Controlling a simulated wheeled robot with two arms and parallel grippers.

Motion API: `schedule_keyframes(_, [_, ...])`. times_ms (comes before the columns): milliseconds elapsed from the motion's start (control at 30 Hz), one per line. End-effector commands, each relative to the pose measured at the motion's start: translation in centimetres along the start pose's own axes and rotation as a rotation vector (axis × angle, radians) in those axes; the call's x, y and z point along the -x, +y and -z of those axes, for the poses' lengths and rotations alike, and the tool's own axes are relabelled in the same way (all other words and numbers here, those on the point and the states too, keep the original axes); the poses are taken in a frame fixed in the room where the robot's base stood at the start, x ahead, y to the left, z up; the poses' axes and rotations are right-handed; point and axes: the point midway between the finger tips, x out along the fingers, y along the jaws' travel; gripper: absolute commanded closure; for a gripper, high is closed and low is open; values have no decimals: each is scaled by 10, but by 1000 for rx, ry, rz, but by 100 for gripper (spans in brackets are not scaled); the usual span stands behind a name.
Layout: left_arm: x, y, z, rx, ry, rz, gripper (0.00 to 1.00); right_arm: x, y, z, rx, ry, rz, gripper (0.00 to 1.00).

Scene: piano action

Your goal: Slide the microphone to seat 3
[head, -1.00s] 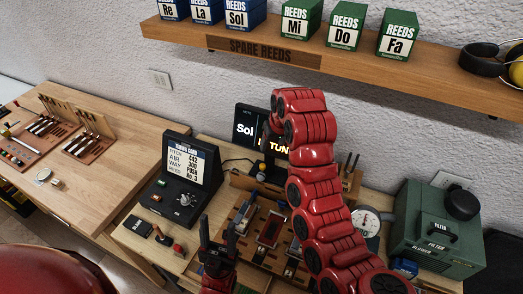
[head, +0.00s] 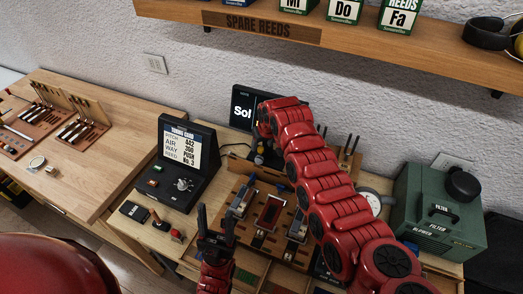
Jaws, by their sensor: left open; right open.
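I cannot pick out the microphone with certainty; a small upright piece with a pale tip (head: 258,160) stands behind the wooden reed board (head: 226,187), near the end of my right arm. The board holds several slotted pieces, including a red-framed one (head: 269,212) in the middle. I can read no seat numbers. My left gripper (head: 215,222) is open and empty, its dark fingers pointing up at the board's front left. My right gripper (head: 263,145) is mostly hidden by its own red arm, which reaches over the board's right side to the back.
A tuning console (head: 184,185) with a knob stands left of the board. A green blower box (head: 437,215) stands at right. A shelf (head: 400,45) with reed boxes hangs above. A second bench (head: 95,160) is at left.

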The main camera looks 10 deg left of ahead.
Motion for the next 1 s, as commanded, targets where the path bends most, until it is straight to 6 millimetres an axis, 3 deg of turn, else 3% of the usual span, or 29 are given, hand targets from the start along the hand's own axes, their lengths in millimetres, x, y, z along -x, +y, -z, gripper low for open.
schedule_keyframes(33, [13, 1, -2, 0, -1, 0, 45, -12, -1, -4, 2, -6, 0, 41])
schedule_keyframes(200, [23, 1, -4, 0, 0, 0, 45, -20, -1, -2, 1, -4, 1, 41])
schedule_keyframes(600, [24, 1, -4, 0, 0, 0, 45, -21, -1, -2, -2, -3, 2, 43])
schedule_keyframes(900, [24, 1, -4, 0, 0, 0, 45, -21, -1, -2, -2, -3, 2, 97])
schedule_keyframes(1000, [24, 1, -4, 0, 0, 0, 45, -21, -1, -2, -2, -3, 2, 100])
